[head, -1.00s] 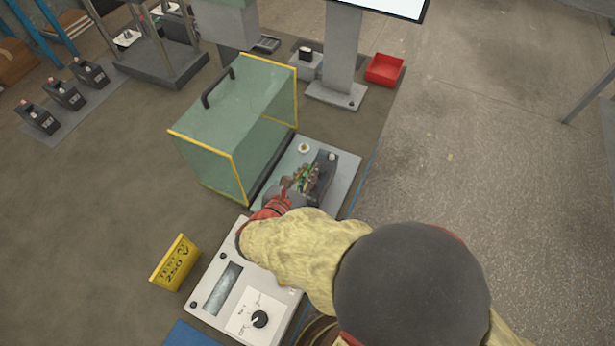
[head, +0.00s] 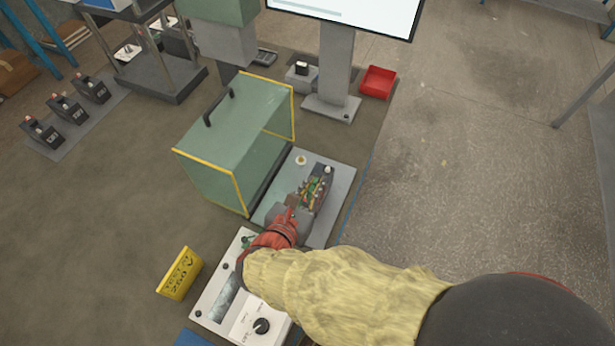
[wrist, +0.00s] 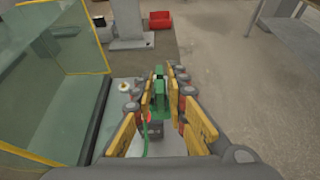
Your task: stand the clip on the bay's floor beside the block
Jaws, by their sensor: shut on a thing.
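My gripper (wrist: 163,100) is shut on the green clip (wrist: 158,92), which shows upright between the yellow-padded fingers in the wrist view. In the head view my gripper (head: 311,193) is over the grey bay floor (head: 340,195), and the clip shows only as small green bits among the fingers. The dark block (head: 325,176) with a pale round knob is close by, partly hidden by the gripper. I cannot tell whether the clip touches the floor or the block.
A green see-through guard (head: 232,135) with yellow edges stands open along the bay's left side. A small brass-coloured knob (head: 301,160) is on the bay floor. A grey test box (head: 245,300) is in front, and a red tray (head: 378,82) lies behind.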

